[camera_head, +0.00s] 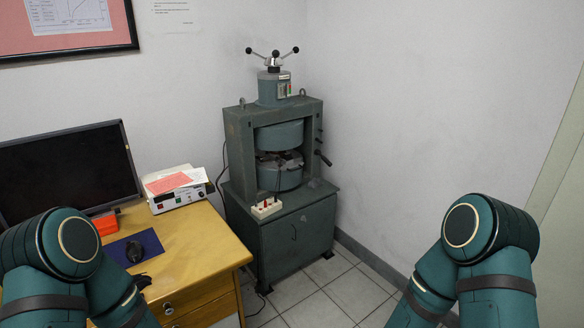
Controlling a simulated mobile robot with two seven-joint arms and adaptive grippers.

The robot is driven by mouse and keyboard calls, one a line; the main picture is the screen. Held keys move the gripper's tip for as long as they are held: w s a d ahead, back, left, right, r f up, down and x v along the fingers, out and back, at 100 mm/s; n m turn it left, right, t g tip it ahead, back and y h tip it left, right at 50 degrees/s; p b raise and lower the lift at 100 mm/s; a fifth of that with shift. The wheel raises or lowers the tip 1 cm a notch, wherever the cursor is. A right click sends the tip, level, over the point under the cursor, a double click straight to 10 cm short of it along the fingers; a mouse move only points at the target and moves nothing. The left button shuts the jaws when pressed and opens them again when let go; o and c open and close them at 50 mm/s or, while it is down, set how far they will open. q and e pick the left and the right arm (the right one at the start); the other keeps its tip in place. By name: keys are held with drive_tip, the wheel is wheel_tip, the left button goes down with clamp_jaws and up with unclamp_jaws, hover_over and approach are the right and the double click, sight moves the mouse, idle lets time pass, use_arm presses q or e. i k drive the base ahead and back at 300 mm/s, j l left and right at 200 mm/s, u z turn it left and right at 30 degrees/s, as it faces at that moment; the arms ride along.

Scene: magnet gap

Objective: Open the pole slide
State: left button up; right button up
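A green-grey electromagnet (233,150) stands on a cabinet in the room's corner. Its upper round pole (279,136) and lower round pole (280,178) face each other across a gap (279,158) with dark parts inside. A three-armed handwheel with black knobs (275,55) tops the upper cylinder. A lever with a black knob (323,158) sticks out on the frame's right side. I cannot tell which part is the pole slide or how it is set.
A wooden desk (205,245) at the left holds a monitor (65,170), a power supply (180,198), an orange box (105,224) and a mouse on a blue pad (150,240). A socket strip (266,209) sits on the cabinet (300,235). Tiled floor (350,292) is clear before it.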

sight(293, 162)
drive_tip(key=i+l+z, duration=0.3)
drive_tip(key=i, duration=1.15)
drive_tip(key=i+l+z, duration=0.25)
drive_tip(key=i, duration=1.2)
drive_tip(key=j, duration=0.1)
